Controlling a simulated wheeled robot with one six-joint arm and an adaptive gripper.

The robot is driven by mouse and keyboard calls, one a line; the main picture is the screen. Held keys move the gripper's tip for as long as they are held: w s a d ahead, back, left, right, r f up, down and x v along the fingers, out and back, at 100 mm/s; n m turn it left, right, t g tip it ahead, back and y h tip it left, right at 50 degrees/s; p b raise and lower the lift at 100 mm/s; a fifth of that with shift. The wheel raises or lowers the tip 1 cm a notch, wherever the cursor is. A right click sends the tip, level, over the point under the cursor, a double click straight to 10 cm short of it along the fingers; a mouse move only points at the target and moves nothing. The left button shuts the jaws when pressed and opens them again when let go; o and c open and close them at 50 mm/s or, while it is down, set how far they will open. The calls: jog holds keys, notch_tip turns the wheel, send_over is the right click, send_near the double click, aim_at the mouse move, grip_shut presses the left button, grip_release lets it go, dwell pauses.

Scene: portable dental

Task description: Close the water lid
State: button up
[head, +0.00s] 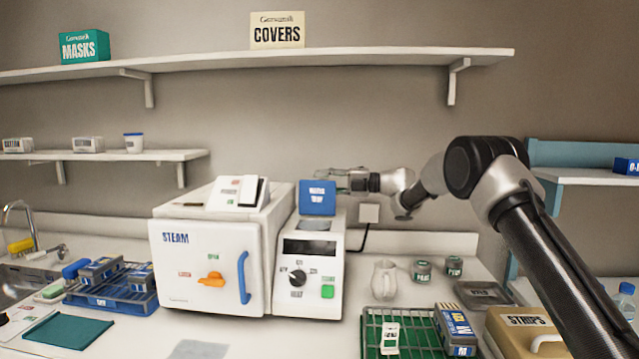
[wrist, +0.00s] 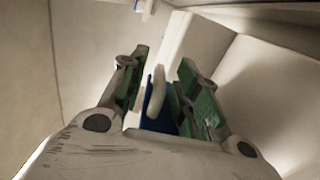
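The water lid (head: 318,198) is a blue panel with white lettering. It stands raised at the back of the white control unit (head: 312,262), above a grey opening (head: 313,224). My gripper (head: 334,181) reaches in from the right at the lid's top edge, partly hidden by the lid. In the wrist view my gripper (wrist: 160,82) has its green-padded fingers apart. The blue lid (wrist: 155,100) shows edge-on between them, with a pale curved piece in front of it. I cannot tell whether a finger touches the lid.
The white STEAM machine (head: 205,265) stands directly left of the control unit. A pale jug (head: 384,279) and two small jars stand to the right. A green tray (head: 405,345) is at the front. A long shelf (head: 350,58) hangs above.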

jog(key=shift+a, duration=0.6)
grip_shut()
